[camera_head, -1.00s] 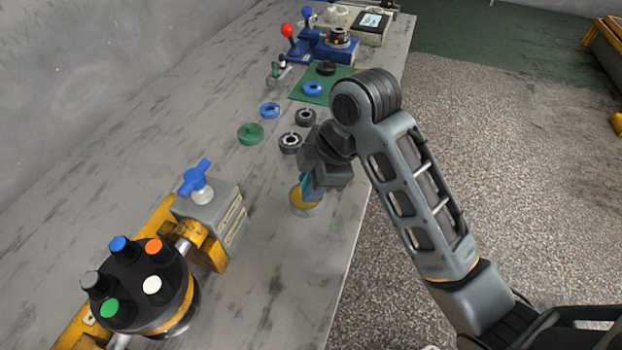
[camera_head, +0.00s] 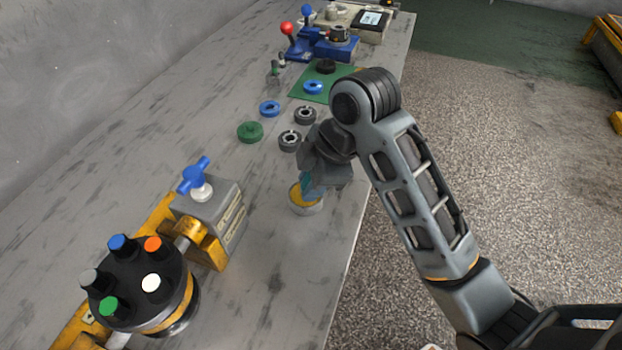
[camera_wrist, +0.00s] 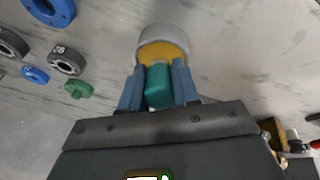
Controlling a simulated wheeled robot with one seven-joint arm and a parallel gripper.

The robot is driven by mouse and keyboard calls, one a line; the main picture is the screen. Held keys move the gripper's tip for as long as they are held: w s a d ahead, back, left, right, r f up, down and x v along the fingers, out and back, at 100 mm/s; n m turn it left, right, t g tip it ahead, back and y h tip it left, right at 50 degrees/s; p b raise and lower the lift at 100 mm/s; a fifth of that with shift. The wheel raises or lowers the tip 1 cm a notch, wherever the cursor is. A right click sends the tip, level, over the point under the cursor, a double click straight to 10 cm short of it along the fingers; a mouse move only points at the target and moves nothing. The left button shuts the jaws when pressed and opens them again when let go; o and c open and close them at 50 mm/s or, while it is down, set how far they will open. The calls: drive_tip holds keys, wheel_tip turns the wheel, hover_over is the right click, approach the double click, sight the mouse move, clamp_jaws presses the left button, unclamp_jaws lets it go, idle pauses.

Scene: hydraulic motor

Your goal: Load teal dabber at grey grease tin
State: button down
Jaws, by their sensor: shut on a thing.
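The grease tin (camera_head: 312,207) is a small pale grey cup with yellow grease inside, standing on the bench near its right edge. My gripper (camera_head: 309,186) is right above the tin, pointing down. In the wrist view my gripper (camera_wrist: 158,82) is shut on the teal dabber (camera_wrist: 158,88), which sits between its two blue fingers. The dabber's far end meets the yellow grease in the tin (camera_wrist: 166,42); how deep it goes is hidden. In the head view the dabber is mostly hidden by the gripper.
A grey block with a blue knob (camera_head: 205,205) and a black drum with coloured caps (camera_head: 140,285) stand left of the tin. Grey rings (camera_head: 290,141), a blue ring (camera_head: 269,108) and a green disc (camera_head: 250,132) lie behind it. Bare bench lies in front.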

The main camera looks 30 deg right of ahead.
drive_tip(key=shift+f, duration=0.45)
idle(1.1)
wheel_tip(320, 180, up, 7)
drive_tip(key=p, duration=0.6)
drive_tip(key=shift+r, duration=0.15)
idle(0.9)
